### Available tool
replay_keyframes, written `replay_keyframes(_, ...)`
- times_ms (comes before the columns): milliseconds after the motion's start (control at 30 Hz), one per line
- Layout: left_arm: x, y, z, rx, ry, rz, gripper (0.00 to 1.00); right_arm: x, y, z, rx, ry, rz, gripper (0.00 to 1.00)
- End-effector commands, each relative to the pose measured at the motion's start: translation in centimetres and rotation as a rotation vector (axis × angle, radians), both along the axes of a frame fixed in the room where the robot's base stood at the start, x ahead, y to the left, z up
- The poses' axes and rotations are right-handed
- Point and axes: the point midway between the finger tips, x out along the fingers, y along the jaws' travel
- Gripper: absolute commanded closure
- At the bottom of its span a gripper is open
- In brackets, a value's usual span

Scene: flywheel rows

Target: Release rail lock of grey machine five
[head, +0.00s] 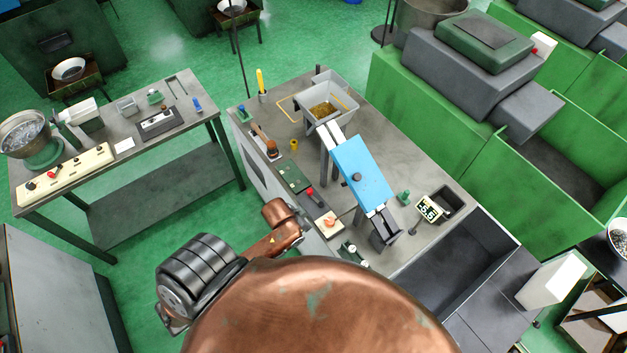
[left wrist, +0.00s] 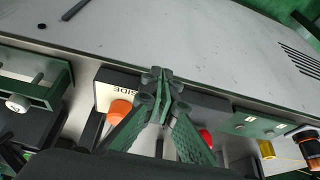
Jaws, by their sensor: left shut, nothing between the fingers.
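The grey machine (head: 400,130) has a blue sloping rail (head: 360,172) and a small number sign (head: 428,210) that I cannot read surely. Along its near edge are a green block with a white knob (head: 350,247), an orange knob (head: 330,221) on a pale plate, and a red-handled control (head: 311,193). I cannot tell which is the rail lock. In the left wrist view, my left gripper (left wrist: 160,78) is shut and empty, seen between the orange knob (left wrist: 120,109) and the red knob (left wrist: 205,138). The head view hides its fingers behind my arm. My right gripper is not in view.
A green panel (head: 292,175), yellow cylinder (head: 294,145) and brown-headed tool (head: 266,140) line the same edge. A grey hopper (head: 322,105) stands behind. A second table (head: 150,190) with a bowl and switch box stands left. Green floor lies between.

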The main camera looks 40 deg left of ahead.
Motion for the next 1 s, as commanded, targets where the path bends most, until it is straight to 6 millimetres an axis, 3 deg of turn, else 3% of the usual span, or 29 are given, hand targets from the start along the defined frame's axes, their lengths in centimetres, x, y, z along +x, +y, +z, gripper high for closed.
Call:
replay_keyframes(33,1.0,-0.2,2.3,0.003,-0.014,-0.039,1.0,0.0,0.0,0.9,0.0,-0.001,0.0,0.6)
replay_keyframes(100,2.1,-0.6,3.6,-0.005,-0.023,-0.084,1.0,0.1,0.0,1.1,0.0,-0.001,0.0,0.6)
replay_keyframes(367,6.4,-0.9,6.9,-0.017,-0.025,-0.248,1.0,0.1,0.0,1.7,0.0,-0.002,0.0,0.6)
replay_keyframes(700,12.2,3.9,12.4,0.0,0.032,-0.349,1.0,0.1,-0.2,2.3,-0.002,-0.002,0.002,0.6)
replay_keyframes(1000,13.5,6.0,14.5,0.001,0.051,-0.339,1.0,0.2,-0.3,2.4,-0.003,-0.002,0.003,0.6)
